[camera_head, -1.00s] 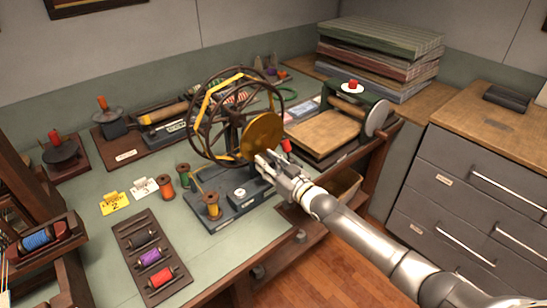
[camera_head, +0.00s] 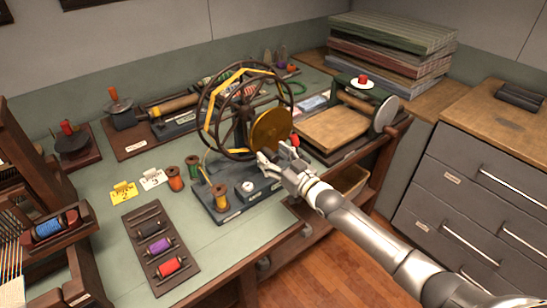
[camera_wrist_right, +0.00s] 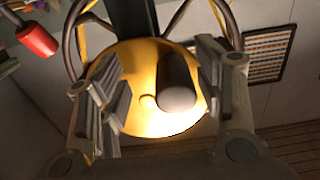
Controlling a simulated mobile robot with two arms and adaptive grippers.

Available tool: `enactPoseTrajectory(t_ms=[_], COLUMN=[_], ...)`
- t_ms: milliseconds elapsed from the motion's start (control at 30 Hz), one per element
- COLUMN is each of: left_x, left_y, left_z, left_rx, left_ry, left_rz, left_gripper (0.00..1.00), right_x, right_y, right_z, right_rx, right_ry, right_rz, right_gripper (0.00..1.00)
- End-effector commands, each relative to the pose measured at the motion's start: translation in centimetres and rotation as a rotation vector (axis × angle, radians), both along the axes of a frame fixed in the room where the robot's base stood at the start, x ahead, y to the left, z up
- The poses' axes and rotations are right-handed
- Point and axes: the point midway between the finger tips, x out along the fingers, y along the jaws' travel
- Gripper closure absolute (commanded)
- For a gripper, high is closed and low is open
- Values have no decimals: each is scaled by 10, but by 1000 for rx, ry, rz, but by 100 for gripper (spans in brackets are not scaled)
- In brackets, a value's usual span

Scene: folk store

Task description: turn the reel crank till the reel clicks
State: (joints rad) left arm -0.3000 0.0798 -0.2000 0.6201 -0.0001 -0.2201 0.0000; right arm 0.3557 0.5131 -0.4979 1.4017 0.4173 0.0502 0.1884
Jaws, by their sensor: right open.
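The reel (camera_head: 246,112) is a dark spoked wheel with yellow thread on it, upright on a dark base (camera_head: 238,200). A brass disc (camera_head: 271,128) sits on its near right side. In the right wrist view a dark grey cylindrical crank handle (camera_wrist_right: 178,84) stands out from the brass disc (camera_wrist_right: 138,115). My right gripper (camera_head: 279,153) is open in front of the disc's lower edge. Its fingers (camera_wrist_right: 163,88) stand either side of the handle, with visible gaps. In the head view the handle is hard to make out. My left gripper is not in view.
A red knob (camera_wrist_right: 37,40) is at the left in the wrist view. Thread spools (camera_head: 175,178) and number cards (camera_head: 123,192) stand left of the base. A rack of bobbins (camera_head: 160,248) lies in front. A wooden-bed press (camera_head: 335,130) stands right of the reel.

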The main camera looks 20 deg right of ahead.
Motion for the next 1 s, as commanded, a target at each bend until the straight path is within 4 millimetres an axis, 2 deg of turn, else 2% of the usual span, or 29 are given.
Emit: enactPoseTrajectory(t_ms=[467, 1000], left_x=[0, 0], left_y=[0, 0], left_z=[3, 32], left_rx=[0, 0], left_ry=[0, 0], left_rz=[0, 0], left_gripper=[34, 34], right_x=[-3, -43], right_y=[1, -14], right_z=[2, 3], right_rx=[2, 2], right_ry=[-2, -2], right_rz=[3, 2], right_gripper=[39, 39])
